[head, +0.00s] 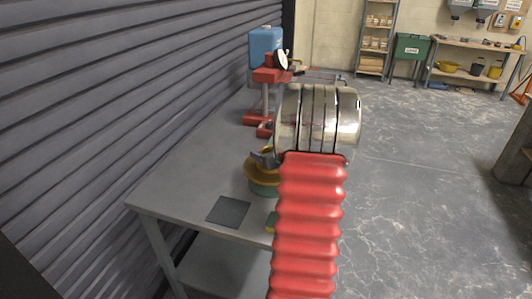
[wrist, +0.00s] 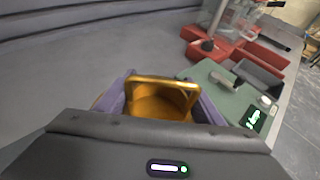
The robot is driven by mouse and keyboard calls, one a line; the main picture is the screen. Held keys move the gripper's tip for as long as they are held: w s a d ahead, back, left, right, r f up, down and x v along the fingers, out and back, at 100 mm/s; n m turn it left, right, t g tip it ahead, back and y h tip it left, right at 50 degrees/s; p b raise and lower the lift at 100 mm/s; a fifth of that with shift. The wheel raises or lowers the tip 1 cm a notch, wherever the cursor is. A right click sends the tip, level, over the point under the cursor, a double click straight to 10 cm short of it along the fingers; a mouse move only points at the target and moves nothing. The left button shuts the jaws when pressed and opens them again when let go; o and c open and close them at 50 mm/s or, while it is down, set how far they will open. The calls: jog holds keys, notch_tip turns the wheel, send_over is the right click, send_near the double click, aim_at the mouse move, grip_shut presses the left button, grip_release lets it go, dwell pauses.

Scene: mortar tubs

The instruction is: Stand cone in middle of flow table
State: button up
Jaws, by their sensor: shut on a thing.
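In the wrist view, the brass-coloured hollow cone (wrist: 160,100) sits between the purple fingers of my gripper (wrist: 162,108). My gripper is shut on it. The cone's lower end is hidden by the gripper body. In the head view, a round brass-coloured top on a green base, apparently the flow table (head: 252,177), stands on the bench. A small part of my gripper (head: 263,158) shows just over it. My arm hides the rest, so I cannot tell whether the cone touches the top.
The grey bench (head: 185,180) runs along the shutter wall. A dark square plate (head: 229,211) lies near its front edge. Behind are a red stand (head: 266,75) with a dial and a blue container (head: 264,42). The wrist view shows a green device (wrist: 222,101) and red trays (wrist: 265,52).

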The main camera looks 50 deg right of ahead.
jog(key=o, duration=1.3)
jog(key=shift+s+r, duration=0.1)
jog(key=shift+s+a+r, duration=0.1)
jog(key=shift+s+a, duration=0.05)
jog(key=shift+s, duration=0.1)
jog(key=v, duration=1.1)
jog(key=shift+a+r, duration=0.1)
jog(key=shift+r, duration=0.05)
